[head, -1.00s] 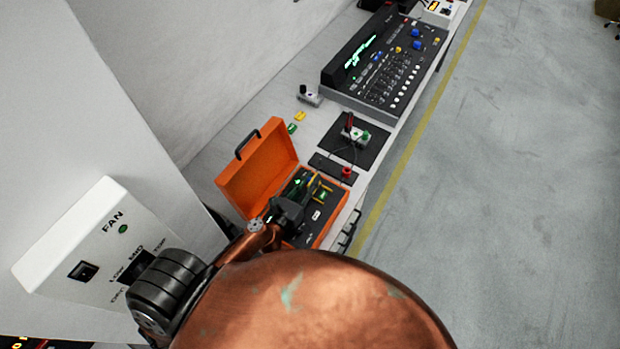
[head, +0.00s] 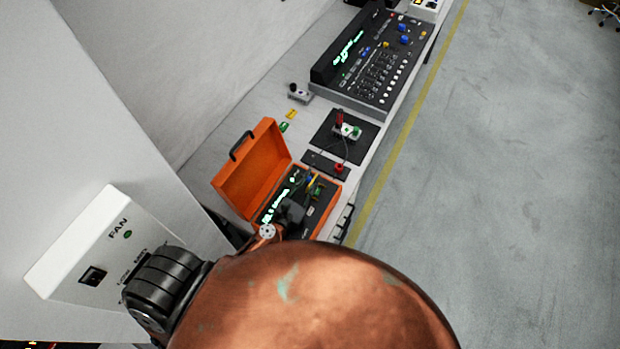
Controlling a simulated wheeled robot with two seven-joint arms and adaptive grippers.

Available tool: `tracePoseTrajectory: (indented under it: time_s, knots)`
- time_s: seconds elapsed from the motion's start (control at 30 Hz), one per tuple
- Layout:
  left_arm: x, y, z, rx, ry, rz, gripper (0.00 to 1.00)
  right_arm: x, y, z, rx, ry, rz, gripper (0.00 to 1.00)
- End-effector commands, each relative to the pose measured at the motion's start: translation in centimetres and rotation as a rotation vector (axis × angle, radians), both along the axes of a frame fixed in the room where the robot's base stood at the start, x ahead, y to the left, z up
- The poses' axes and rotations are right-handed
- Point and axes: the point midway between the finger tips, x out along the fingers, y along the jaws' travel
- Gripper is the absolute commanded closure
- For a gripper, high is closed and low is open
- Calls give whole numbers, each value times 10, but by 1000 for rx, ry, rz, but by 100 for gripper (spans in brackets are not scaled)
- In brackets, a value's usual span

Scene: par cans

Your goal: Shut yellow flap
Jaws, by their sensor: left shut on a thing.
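An orange case (head: 250,172) stands on the bench with its lid open, leaning up at the left. Inside its dark panel are a lit green display (head: 275,207) and a small yellow part (head: 311,181), which looks like the yellow flap; its angle is too small to read. My left gripper (head: 296,206) is dark and reaches in over the case panel, just below the yellow part. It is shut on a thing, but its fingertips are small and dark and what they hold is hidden. My right gripper is not in view.
A white FAN switch box (head: 80,252) is at the left, close to my arm. Beyond the case are a black mat (head: 328,127) with small devices, a grey box (head: 299,95), and a mixing console (head: 370,62). Open floor (head: 500,200) lies right of the bench.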

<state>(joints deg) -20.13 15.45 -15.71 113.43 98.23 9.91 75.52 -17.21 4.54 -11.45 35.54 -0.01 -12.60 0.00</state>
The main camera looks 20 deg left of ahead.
Motion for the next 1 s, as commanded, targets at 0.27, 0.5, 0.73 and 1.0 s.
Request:
tracePoseTrajectory:
  time_s: [0.27,0.5,0.73,1.0]
  knots:
    - [1,4,2,5,-4,7,100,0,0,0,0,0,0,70]
    - [1,2,1,2,-2,4,70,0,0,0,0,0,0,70]
    - [-1,1,1,0,-2,2,70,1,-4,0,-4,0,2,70]
    - [-24,2,0,-1,0,2,70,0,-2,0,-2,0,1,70]
